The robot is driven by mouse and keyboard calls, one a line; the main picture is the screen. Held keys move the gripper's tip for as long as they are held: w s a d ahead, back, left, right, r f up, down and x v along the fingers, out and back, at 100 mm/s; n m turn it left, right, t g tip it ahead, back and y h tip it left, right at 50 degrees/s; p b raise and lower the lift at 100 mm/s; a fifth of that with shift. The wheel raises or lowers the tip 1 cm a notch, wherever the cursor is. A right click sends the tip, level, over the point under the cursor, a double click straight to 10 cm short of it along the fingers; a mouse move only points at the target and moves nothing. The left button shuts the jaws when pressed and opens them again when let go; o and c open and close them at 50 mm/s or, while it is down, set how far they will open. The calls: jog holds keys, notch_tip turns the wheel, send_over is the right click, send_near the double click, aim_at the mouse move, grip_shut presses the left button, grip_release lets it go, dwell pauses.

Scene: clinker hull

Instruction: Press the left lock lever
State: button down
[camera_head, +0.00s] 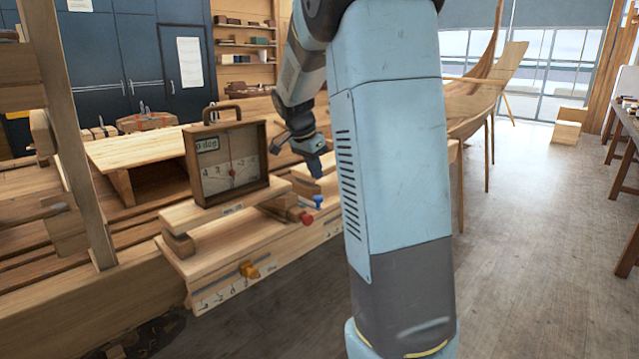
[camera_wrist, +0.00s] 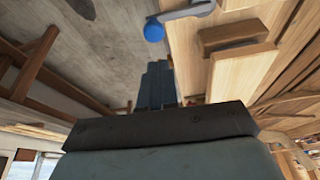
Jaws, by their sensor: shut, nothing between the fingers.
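Two small levers sit on the wooden bench. One has a red knob (camera_head: 306,219), nearer and further left in the head view. The other has a blue knob (camera_head: 318,201), just behind and to the right. The blue knob (camera_wrist: 154,31) also shows in the wrist view on a grey lever arm (camera_wrist: 188,12), beyond my fingertips. My gripper (camera_head: 318,174) is shut and empty, pointing down above the blue knob, with a visible gap. Its fingers (camera_wrist: 157,72) show together in the wrist view. The red knob is not visible in the wrist view.
A wooden dial case (camera_head: 227,163) with a handle stands left of my gripper. An orange slider (camera_head: 249,269) sits on a numbered scale along the bench's front edge. A wooden post (camera_head: 70,130) rises at the left. Open floor (camera_head: 540,240) lies to the right.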

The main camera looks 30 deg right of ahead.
jog(key=v, duration=0.3)
jog(key=shift+r, duration=0.25)
dwell(0.4)
jog(key=s+a+n+t+y, duration=0.1)
jog(key=s+a+n, duration=0.3)
jog(key=s, duration=0.6)
jog(key=s+a+n+t+y, duration=0.1)
jog(key=s+a+n, duration=0.4)
jog(key=s, duration=0.5)
jog(key=s+a+n+t+y, duration=0.1)
jog(key=s+a+n, duration=0.4)
jog(key=s, duration=0.5)
jog(key=shift+a+r+n+t+y, duration=0.25)
jog(key=shift+r+n+t+y, duration=0.2)
jog(key=shift+n+t, duration=0.3)
